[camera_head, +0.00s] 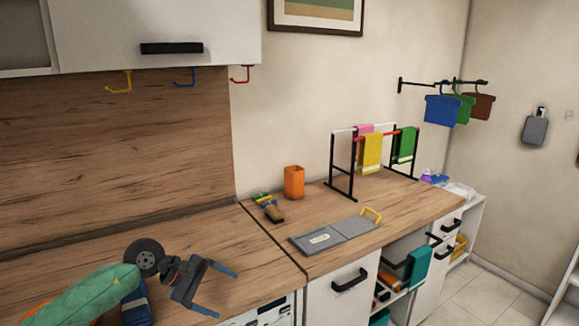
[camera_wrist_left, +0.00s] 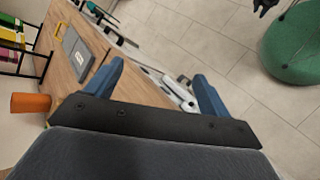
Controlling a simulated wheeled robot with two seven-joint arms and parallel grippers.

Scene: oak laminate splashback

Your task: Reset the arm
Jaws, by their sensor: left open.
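My left gripper (camera_head: 213,287) hangs over the wooden counter (camera_head: 235,250) at the lower left of the head view. Its two blue fingers are spread apart with nothing between them. In the left wrist view the same gripper (camera_wrist_left: 160,85) shows open fingers, with the counter edge and floor beyond them. My right gripper is not seen in the head view. The green and dark links at the lower left are my left arm.
On the counter stand an orange cup (camera_head: 294,182), a grey board (camera_head: 335,235) with a yellow handle, and a towel rack (camera_head: 343,165). Hooks hang under the white cabinet (camera_head: 150,35). A green rounded seat (camera_wrist_left: 292,48) stands on the floor.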

